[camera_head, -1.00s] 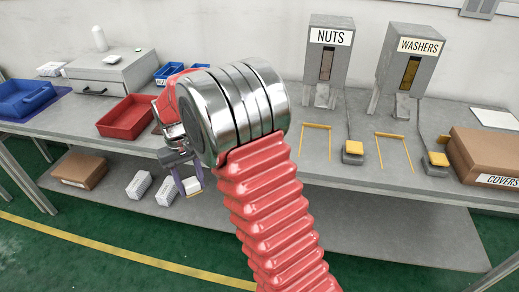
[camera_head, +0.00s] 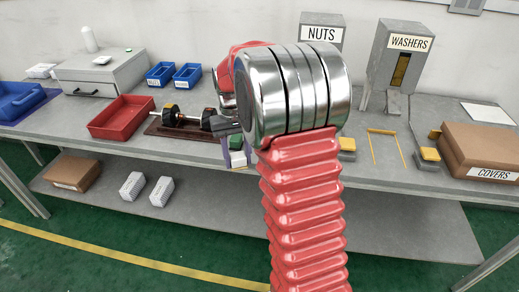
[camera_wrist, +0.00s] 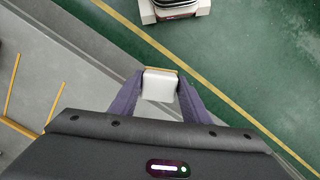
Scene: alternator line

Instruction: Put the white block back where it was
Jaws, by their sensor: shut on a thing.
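My gripper (camera_head: 237,158) is shut on a white block (camera_wrist: 159,85), which sits between its two purple fingers in the wrist view. In the head view the block (camera_head: 238,160) is small and partly hidden by the fingers, at the front edge of the workbench (camera_head: 400,170). In the wrist view it is above the bench's edge, with green floor beyond. Two other white blocks, a left one (camera_head: 132,185) and a right one (camera_head: 161,191), stand side by side on the lower shelf (camera_head: 215,215). My red arm hides part of the bench and shelf.
On the bench are a red tray (camera_head: 122,116), a brown board (camera_head: 180,132) with a shaft-like part, blue bins (camera_head: 161,73), a nuts dispenser (camera_head: 321,30), a washers dispenser (camera_head: 398,60) and a covers box (camera_head: 485,150). A cardboard box (camera_head: 76,171) is on the shelf. Shelf space right of the blocks is bare.

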